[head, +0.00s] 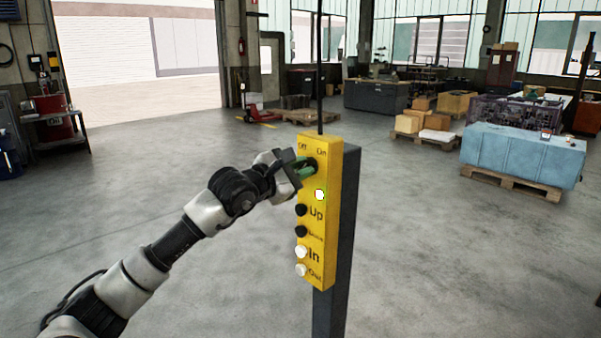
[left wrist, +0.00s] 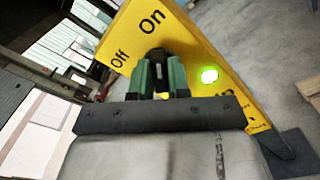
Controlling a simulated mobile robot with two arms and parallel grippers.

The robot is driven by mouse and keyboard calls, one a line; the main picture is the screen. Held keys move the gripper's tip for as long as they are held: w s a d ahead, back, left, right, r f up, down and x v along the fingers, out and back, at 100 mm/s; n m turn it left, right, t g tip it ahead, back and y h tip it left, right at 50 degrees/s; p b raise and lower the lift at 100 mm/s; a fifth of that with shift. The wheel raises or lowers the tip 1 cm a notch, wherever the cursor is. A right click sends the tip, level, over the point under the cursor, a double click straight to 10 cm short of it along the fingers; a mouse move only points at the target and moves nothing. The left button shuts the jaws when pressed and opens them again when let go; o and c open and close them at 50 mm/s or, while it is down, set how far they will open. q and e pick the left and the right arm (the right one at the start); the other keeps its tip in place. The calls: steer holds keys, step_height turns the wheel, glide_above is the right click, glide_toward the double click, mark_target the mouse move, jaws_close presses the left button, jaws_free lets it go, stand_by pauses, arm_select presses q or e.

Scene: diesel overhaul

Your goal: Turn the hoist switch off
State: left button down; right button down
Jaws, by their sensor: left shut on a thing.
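The yellow hoist control box (head: 333,215) stands upright on a dark post, with Off and On marked at its top. The black hoist switch (head: 311,164) is a knob under those labels. My left gripper (head: 305,166) is at the switch, its green fingers shut on it. In the left wrist view the green fingers (left wrist: 161,75) sit on both sides of the black switch (left wrist: 159,57), which is partly hidden between them. A green light (head: 320,195) glows below the switch; it also glows in the left wrist view (left wrist: 209,76). My right gripper is not in view.
Black buttons (head: 301,210) and white buttons (head: 301,252), marked Up and In among others, sit lower on the box. A thin dark pole or cable rises above it. A blue crate (head: 522,158) on a pallet stands far right. The floor around is open.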

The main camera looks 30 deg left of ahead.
arm_select(q)
steer(key=n+b, duration=0.2)
steer(key=n, duration=0.1)
steer(key=n+b, duration=0.2)
steer(key=n, duration=0.2)
steer(key=n+b, duration=0.3)
steer(key=n, duration=0.1)
steer(key=shift+a, duration=0.25)
steer(key=n, duration=0.2)
steer(key=shift+w+n, duration=0.1)
steer(key=shift+n, duration=0.3)
steer(key=shift+a+n, duration=0.1)
steer(key=shift+n, duration=1.6)
steer(key=c, duration=1.1)
jaws_free()
